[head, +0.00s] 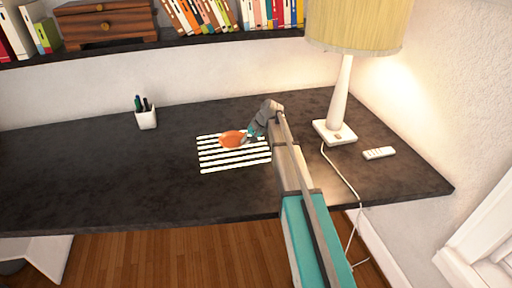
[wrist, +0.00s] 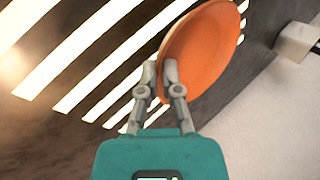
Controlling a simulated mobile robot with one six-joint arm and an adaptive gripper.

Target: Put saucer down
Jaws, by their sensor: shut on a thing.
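The saucer is an orange, shallow round dish (head: 232,139). In the head view it is over the far part of a striped black-and-white mat (head: 232,160) on the dark desk. My gripper (head: 247,138) is shut on the saucer's near edge. In the wrist view the saucer (wrist: 202,48) stands out tilted from the fingertips (wrist: 163,84), with the mat's stripes (wrist: 75,70) behind it. Whether the saucer touches the mat cannot be told.
A white pen cup (head: 147,119) stands on the desk (head: 90,170) to the left. A lamp (head: 338,128) with a cable and a white remote (head: 379,153) are to the right. A bookshelf (head: 200,38) runs above the back. The left desk area is clear.

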